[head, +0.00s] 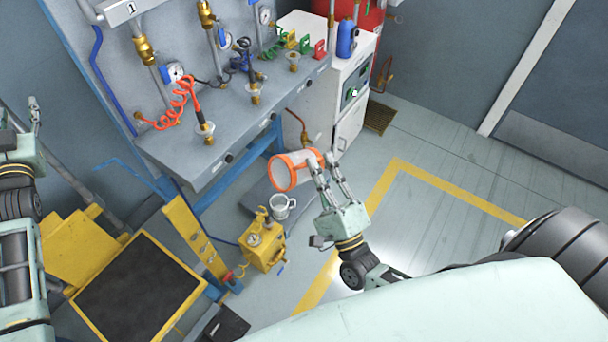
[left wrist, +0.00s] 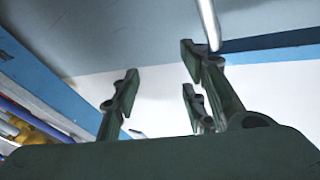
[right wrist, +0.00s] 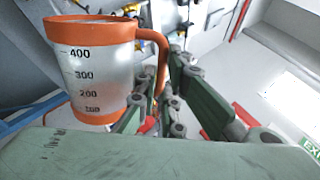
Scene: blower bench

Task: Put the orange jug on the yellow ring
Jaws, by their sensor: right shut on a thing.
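The orange jug (head: 283,173) is a clear measuring jug with an orange rim, base and handle, held in the air in front of the bench, lying tilted in the head view. In the right wrist view the jug (right wrist: 95,75) shows its 400, 300 and 200 marks. My right gripper (head: 324,164) is shut on its handle, which sits between the fingers. My left gripper (left wrist: 158,78) has its fingers apart with nothing between them; it is at the left edge of the head view. I cannot make out a yellow ring in any view.
The grey bench (head: 235,115) carries gauges, brass valves and a red coiled hose. A yellow-framed black platform (head: 138,290) is at lower left. Floor to the right is clear.

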